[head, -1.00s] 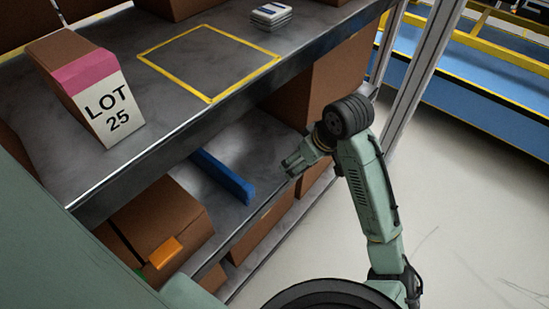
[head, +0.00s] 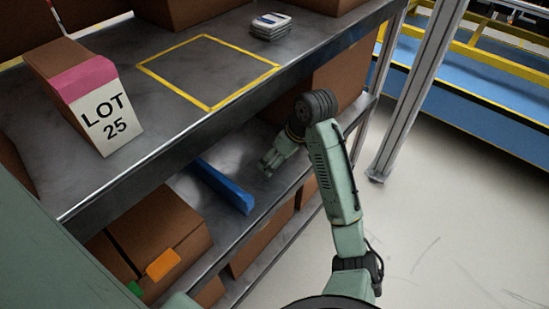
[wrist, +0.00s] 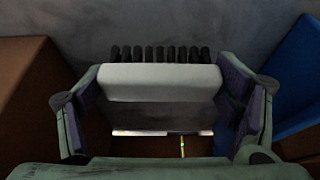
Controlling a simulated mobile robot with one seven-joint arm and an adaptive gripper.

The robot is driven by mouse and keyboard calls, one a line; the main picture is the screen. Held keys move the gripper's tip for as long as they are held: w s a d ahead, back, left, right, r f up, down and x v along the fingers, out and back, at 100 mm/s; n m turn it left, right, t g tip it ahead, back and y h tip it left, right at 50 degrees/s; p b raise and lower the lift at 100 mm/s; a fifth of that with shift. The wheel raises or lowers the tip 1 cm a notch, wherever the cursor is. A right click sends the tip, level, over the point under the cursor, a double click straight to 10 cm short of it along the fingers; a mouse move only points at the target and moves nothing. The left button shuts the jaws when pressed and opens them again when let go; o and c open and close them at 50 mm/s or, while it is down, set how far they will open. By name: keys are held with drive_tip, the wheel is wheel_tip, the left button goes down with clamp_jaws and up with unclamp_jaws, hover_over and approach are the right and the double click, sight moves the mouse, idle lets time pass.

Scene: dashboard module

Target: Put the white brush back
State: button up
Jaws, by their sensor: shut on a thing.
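The white brush (wrist: 160,82), with a row of black bristles along its far edge, shows in the wrist view. My gripper (wrist: 162,100) is shut on it, one finger at each end. In the head view my gripper (head: 269,164) is at the lower shelf (head: 245,150), to the right of a blue bar (head: 224,187). The brush cannot be made out in the head view. In the wrist view the bristles point to a grey surface; whether they touch it I cannot tell.
The upper shelf (head: 180,110), with a yellow taped square (head: 209,106), overhangs the lower one. A brown box (wrist: 30,90) is left of my gripper in the wrist view, and the blue bar (wrist: 292,85) is right. A metal post (head: 412,90) stands at right.

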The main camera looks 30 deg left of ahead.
sight(275, 158)
drive_tip(key=shift+w+a+f, duration=0.1)
drive_tip(key=shift+w+a, duration=0.35)
drive_tip(key=shift+a, duration=0.15)
drive_tip(key=shift+w+a+f, duration=0.1)
drive_tip(key=shift+w+a, duration=0.3)
drive_tip(key=shift+a, duration=0.2)
drive_tip(key=shift+a+f+b, duration=0.15)
drive_tip(key=shift+a+b, duration=0.05)
drive_tip(key=shift+b, duration=0.15)
drive_tip(key=shift+w+d+f, duration=0.1)
drive_tip(key=shift+f, duration=1.45)
drive_tip(key=shift+f, duration=0.2)
drive_tip(key=o, duration=1)
drive_tip(key=shift+o, duration=0.2)
drive_tip(key=p+v, duration=0.3)
drive_tip(key=v, duration=0.9)
drive_tip(key=shift+r, duration=0.25)
